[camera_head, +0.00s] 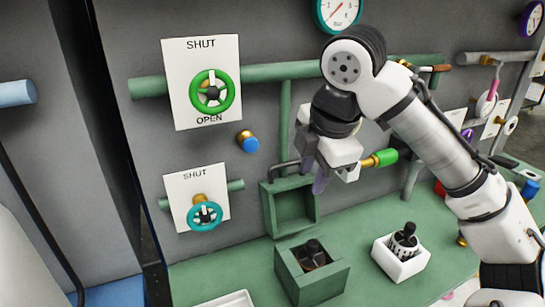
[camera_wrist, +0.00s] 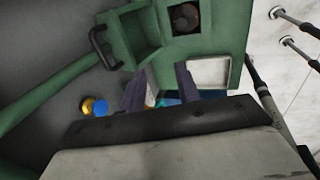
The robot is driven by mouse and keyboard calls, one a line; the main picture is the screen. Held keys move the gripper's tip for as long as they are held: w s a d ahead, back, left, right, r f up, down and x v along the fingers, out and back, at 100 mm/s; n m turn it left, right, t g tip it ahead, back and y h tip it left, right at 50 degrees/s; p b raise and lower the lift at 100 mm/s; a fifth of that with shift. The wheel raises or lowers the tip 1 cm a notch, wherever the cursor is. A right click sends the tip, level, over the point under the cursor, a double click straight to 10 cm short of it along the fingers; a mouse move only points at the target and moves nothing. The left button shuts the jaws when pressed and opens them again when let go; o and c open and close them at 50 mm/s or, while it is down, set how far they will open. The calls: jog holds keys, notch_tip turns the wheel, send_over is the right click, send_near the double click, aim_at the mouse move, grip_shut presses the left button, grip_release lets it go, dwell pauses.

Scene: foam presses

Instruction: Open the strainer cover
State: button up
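The strainer cover (camera_head: 290,207), a hollow green square lid, stands raised at the back of the green strainer box (camera_head: 312,284). Its hollow side faces outward and its black handle (camera_head: 284,168) is at the top. The box is open on top, with a dark round part inside. In the wrist view the cover (camera_wrist: 137,38) and handle (camera_wrist: 100,48) are at upper left, beside the open box (camera_wrist: 214,42). My gripper (camera_head: 315,178) is just right of the handle, near the cover's upper right. Its two fingers (camera_wrist: 160,72) are apart with nothing held between them.
A white holder (camera_head: 402,264) with a black-and-white part stands right of the box. A white tray (camera_head: 232,300) lies at the front. Green and teal valve wheels (camera_head: 212,92) and a blue-ended knob (camera_head: 249,143) project from the wall at left. Green bench is clear between them.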

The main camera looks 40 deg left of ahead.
jog(key=p, duration=0.4)
send_over(280, 165)
jog(key=s+d, duration=0.1)
jog(key=d, duration=0.1)
jog(key=x, duration=0.4)
jog(key=shift+a+f+p, duration=0.15)
jog(key=shift+a+p, duration=0.05)
jog(key=shift+p, duration=0.15)
jog(key=shift+a+f, duration=0.1)
jog(key=shift+f, duration=0.25)
jog(key=shift+w, duration=0.1)
jog(key=shift+c, duration=0.3)
grip_shut()
